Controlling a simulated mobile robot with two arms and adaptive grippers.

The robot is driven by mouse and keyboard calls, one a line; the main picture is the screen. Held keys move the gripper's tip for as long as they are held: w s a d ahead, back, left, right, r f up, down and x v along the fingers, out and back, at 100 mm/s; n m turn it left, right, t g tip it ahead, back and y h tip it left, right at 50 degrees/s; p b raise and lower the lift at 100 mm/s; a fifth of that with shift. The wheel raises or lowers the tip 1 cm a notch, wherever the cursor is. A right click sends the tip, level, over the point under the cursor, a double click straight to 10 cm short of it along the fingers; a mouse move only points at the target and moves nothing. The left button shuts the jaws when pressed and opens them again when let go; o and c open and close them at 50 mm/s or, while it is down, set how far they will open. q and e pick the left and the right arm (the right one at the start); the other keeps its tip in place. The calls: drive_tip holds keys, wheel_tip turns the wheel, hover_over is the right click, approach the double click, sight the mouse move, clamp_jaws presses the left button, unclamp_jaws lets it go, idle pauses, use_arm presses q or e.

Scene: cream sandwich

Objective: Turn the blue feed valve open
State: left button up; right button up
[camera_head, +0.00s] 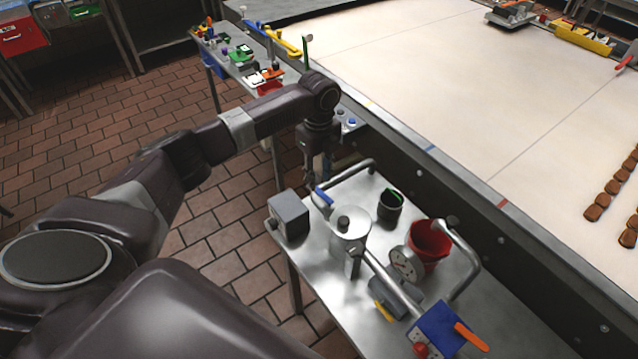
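The blue valve handle (323,197) sits on the pipework at the far left of a steel table, beside a metal canister (350,228). My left gripper (316,178) points down just behind and above the blue handle. Its dark fingers look very near the handle, but I cannot tell whether they touch it. The finger gap is too small to read, so open or shut is unclear. My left arm reaches in from the lower left. My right gripper is out of view.
The steel table (500,318) holds a grey box (289,215), a black cup (390,206), a red bucket (429,242), a round gauge (405,264), curved pipes and a blue box (437,330) with an orange lever (471,337). A long white conveyor (440,90) runs behind it.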

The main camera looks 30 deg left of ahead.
sight(319, 191)
use_arm(q)
wheel_tip(319, 191, up, 9)
drive_tip(key=shift+f, duration=0.15)
drive_tip(key=shift+f, duration=0.1)
idle(0.5)
